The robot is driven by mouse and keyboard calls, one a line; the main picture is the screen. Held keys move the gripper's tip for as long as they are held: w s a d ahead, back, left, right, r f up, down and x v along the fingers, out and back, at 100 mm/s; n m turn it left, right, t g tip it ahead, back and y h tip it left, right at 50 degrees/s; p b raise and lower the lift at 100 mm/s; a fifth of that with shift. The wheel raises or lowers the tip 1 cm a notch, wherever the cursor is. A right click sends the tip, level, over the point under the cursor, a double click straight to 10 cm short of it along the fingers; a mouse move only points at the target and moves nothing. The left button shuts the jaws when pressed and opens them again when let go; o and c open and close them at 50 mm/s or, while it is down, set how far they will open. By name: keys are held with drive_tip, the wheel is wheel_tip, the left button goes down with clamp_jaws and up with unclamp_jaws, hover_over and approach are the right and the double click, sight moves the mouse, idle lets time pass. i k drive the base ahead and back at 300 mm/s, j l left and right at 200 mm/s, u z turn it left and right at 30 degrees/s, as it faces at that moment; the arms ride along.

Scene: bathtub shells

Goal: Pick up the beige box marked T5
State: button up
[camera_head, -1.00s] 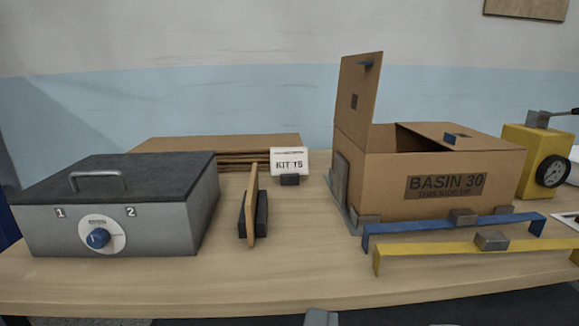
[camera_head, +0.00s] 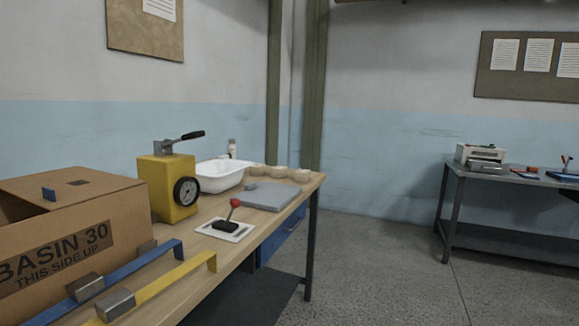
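I see no beige box marked T5 in the current view. A large brown carton (camera_head: 110,215) printed BASIN 30, THIS SIDE UP stands at the left, cut off by the picture edge. Several small round beige pieces (camera_head: 300,175) sit at the far end of the wooden bench (camera_head: 230,268); no marking can be read on them. My gripper is not in the picture.
A yellow device with a dial (camera_head: 165,190), a white basin (camera_head: 222,173), a grey slab (camera_head: 267,196) and a red-knobbed lever (camera_head: 228,222) are on the bench. Blue (camera_head: 130,268) and yellow (camera_head: 170,279) bars lie in front. Floor (camera_head: 390,270) is clear toward another table (camera_head: 500,174).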

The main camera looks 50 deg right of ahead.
sight(258, 169)
drive_tip(key=i+l+z, duration=0.2)
drive_tip(key=i+l, duration=0.35)
drive_tip(key=l, duration=0.3)
drive_tip(key=i+l+z, duration=0.25)
drive_tip(key=i+l, duration=0.4)
drive_tip(key=i+l+z, duration=0.2)
drive_tip(key=i+l, duration=0.5)
drive_tip(key=i+l+z, duration=0.25)
drive_tip(key=i+l, duration=0.3)
drive_tip(key=i, duration=0.15)
